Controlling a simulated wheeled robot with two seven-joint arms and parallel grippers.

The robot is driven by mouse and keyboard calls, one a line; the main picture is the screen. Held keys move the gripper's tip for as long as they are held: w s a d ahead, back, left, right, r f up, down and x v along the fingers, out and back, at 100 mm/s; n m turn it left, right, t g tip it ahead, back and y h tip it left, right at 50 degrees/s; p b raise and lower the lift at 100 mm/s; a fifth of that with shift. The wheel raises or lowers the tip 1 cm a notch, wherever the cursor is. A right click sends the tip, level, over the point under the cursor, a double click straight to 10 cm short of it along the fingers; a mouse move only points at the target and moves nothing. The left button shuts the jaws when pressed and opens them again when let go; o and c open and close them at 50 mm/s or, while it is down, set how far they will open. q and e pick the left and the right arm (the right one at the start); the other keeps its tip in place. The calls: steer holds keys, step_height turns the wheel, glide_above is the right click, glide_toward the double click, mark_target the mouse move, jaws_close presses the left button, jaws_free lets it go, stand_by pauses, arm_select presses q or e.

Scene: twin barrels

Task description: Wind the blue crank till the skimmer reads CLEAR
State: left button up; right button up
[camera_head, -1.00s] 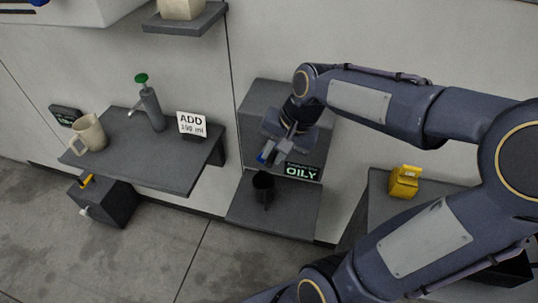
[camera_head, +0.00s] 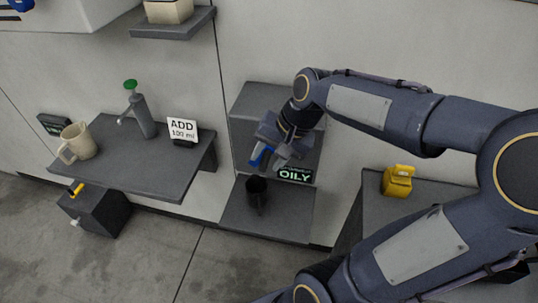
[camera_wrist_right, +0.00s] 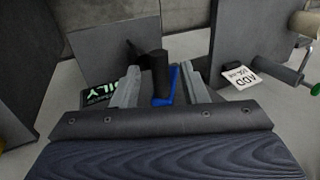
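The blue crank (camera_head: 261,156) is on the front of the dark grey skimmer housing (camera_head: 270,101) against the wall. Its small display (camera_head: 295,175) reads OILY in green. A black cup (camera_head: 256,188) stands on the ledge below. My right gripper (camera_head: 272,158) is at the crank, pointing down and left. In the right wrist view its fingers (camera_wrist_right: 160,84) are spread, with the blue crank (camera_wrist_right: 171,86) between them, nearer the right finger. Whether a finger touches the crank I cannot tell. My left gripper is not in view.
A shelf (camera_head: 120,172) at the left holds a beige mug (camera_head: 76,142), a green-topped pump (camera_head: 140,112) and a sign reading ADD 100 ml (camera_head: 183,131). A yellow object (camera_head: 397,180) sits on the grey counter at the right. A dark box (camera_head: 95,209) is below the left shelf.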

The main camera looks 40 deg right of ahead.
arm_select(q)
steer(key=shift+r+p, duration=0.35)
arm_select(e)
steer(key=v, duration=0.8)
steer(key=shift+f, duration=0.1)
steer(key=shift+c, duration=0.3)
